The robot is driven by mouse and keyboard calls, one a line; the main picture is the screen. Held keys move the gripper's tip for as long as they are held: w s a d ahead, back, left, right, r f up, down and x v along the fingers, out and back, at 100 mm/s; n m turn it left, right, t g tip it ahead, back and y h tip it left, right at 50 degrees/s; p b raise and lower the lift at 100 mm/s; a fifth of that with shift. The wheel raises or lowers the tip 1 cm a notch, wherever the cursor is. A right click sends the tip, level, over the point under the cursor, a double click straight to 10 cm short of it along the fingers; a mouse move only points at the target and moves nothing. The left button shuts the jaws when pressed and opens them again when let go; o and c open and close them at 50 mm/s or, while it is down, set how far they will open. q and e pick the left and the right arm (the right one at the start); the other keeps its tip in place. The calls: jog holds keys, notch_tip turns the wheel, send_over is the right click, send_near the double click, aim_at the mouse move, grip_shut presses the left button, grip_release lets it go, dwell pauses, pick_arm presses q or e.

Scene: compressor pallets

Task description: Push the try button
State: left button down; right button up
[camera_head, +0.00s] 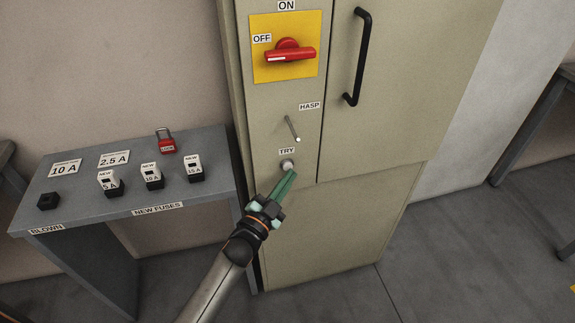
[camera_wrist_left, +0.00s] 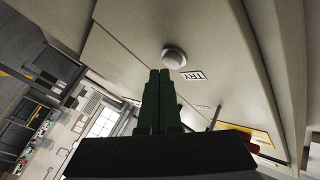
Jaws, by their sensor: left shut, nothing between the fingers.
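The try button (camera_head: 288,164) is a small round pale button on the cabinet front, just below the TRY label (camera_head: 287,151). It also shows in the left wrist view (camera_wrist_left: 174,57), with its label beside it. My left gripper (camera_head: 291,173) is shut and empty, its green fingers pointing up at the button. In the head view the fingertips overlap the button's lower edge. In the left wrist view the fingertips (camera_wrist_left: 160,72) sit just below the button; I cannot tell whether they touch it. My right gripper is not in view.
Above the button are a hasp pin (camera_head: 293,128) and a red rotary switch (camera_head: 289,53) on a yellow plate. A black door handle (camera_head: 358,57) is to the right. A grey table (camera_head: 85,207) at left holds several fuses and a red padlock (camera_head: 165,143).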

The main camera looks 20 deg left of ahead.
pick_arm(q)
jog(key=shift+w+a, duration=0.3)
jog(key=shift+w, duration=0.1)
dwell(0.8)
jog(key=shift+s+d, duration=0.55)
jog(key=shift+s, duration=0.25)
